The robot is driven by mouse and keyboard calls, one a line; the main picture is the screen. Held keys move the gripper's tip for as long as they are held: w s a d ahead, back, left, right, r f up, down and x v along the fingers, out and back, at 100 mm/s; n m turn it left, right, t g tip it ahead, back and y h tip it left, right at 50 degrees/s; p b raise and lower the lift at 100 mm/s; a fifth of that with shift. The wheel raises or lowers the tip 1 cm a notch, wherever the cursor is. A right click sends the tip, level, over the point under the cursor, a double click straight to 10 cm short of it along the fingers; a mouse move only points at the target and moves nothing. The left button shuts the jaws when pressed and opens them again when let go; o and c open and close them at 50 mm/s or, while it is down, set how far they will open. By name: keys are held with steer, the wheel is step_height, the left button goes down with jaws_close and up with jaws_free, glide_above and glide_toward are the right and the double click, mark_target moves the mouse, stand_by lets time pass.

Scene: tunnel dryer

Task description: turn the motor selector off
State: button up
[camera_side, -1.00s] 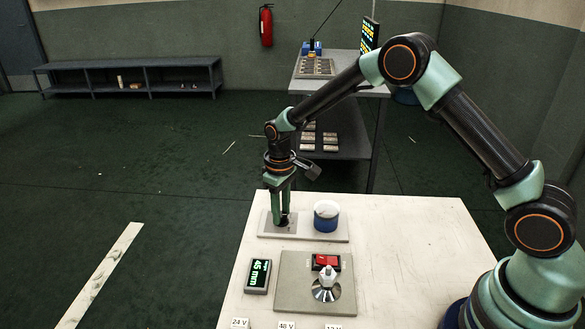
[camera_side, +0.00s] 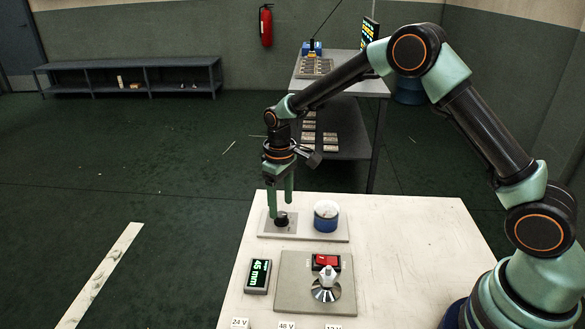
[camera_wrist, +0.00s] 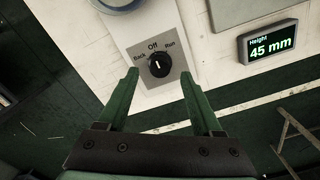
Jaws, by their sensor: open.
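The motor selector is a round black knob (camera_side: 281,219) on a grey plate at the far left of the white table. In the wrist view the knob (camera_wrist: 158,66) has the labels Back, Off and Run around its upper side. Its pale pointer line appears to point at Off. My gripper (camera_side: 280,207) is open and empty just above the knob, pointing down. In the wrist view its two green fingers (camera_wrist: 160,75) stand apart, one to each side of the knob, with nothing between them.
A blue cup-like part with a white top (camera_side: 326,216) stands close right of the knob. Nearer are a display reading 45 mm (camera_side: 258,276), a red switch (camera_side: 326,262) and a silver knob (camera_side: 327,282) on a plate. The table's right side is clear.

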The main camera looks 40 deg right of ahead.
mark_target(281, 214)
step_height(281, 214, up, 9)
steer(key=shift+r, duration=0.15)
stand_by(0.4)
steer(key=s+d+r+m+t, duration=0.2)
steer(key=s+d+r+t, duration=0.15)
steer(key=s+r, duration=0.7)
steer(key=s+d+m+t, duration=0.1)
steer(key=s+d+t, duration=0.1)
steer(key=s, duration=0.8)
steer(key=shift+d+m, duration=0.25)
steer(key=shift+m, duration=0.05)
